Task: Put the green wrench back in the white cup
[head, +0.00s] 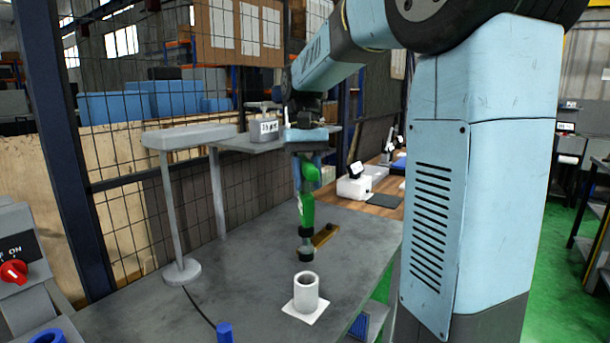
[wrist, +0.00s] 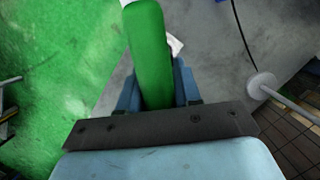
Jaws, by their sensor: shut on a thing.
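My gripper (head: 307,162) is shut on the green wrench (head: 306,212) and holds it hanging roughly upright above the grey table. The wrench has a green middle and a dark lower end. In the wrist view the green wrench (wrist: 152,50) stands out between the blue fingers of my gripper (wrist: 158,92). The white cup (head: 306,294) stands upright on a white square (head: 294,310) near the table's front edge. The wrench's lower end appears behind and above the cup in the head view, apart from it. In the wrist view the wrench hides most of what lies beyond it.
A brownish-yellow tool (head: 325,237) lies on the grey table (head: 240,268) behind the wrench. A blue peg (head: 225,332) stands at the front. A post with a round foot (head: 182,271) carries a grey shelf at left. The table between post and cup is mostly clear.

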